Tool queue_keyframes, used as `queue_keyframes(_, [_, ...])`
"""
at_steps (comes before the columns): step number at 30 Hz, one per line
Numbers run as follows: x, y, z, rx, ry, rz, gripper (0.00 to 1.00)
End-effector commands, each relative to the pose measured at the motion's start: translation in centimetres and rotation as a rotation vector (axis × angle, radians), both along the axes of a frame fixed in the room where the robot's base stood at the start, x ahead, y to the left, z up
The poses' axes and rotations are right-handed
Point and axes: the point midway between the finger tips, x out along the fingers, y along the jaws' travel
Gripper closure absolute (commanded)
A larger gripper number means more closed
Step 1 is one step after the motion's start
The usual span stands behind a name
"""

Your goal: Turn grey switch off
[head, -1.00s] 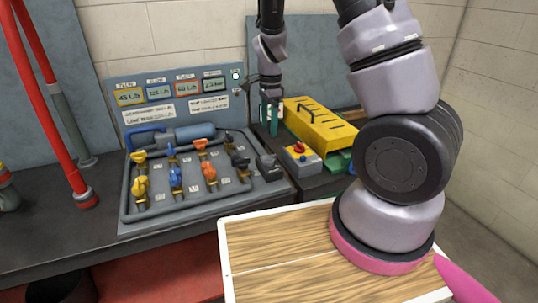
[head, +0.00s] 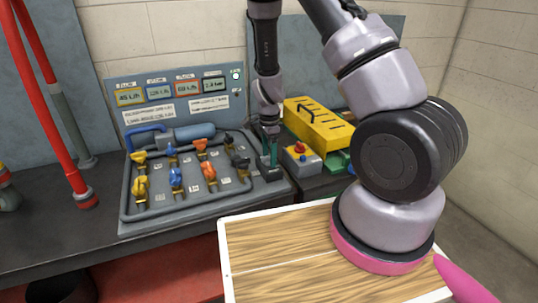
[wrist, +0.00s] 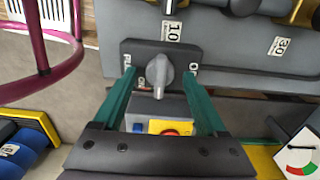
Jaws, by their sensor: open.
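The grey switch (wrist: 158,80) is a rotary knob on a dark plate at the right end of the valve panel. In the wrist view it sits between the two green fingers of my gripper (wrist: 158,88), with a gap on both sides. White lettering shows on the plate to either side of the knob, partly hidden by the fingers. In the head view my gripper (head: 269,168) points down at the panel's right edge and hides most of the switch. My gripper is open and holds nothing.
Blue, yellow and orange valves (head: 176,178) stand on the panel left of the gripper. A grey box with a red button (head: 301,158) and a yellow block (head: 322,125) are close on the right. A wooden-topped surface (head: 280,255) lies in front.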

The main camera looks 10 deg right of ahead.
Motion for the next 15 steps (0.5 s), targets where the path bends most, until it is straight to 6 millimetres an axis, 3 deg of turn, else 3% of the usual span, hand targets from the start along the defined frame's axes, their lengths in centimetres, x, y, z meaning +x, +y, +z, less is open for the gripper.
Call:
queue_keyframes(5, [0.02,0.02,0.01,0.0,0.0,0.0,0.26])
queue_keyframes(7, [0.02,0.03,0.01,0.0,0.0,0.001,0.45])
queue_keyframes(11, [0.02,0.03,0.02,0.0,0.0,0.001,0.94])
queue_keyframes(12, [0.01,0.04,0.02,0.0,0.0,0.001,1.0])
queue_keyframes(15, [0.01,0.04,0.03,0.0,0.0,0.002,1.0])
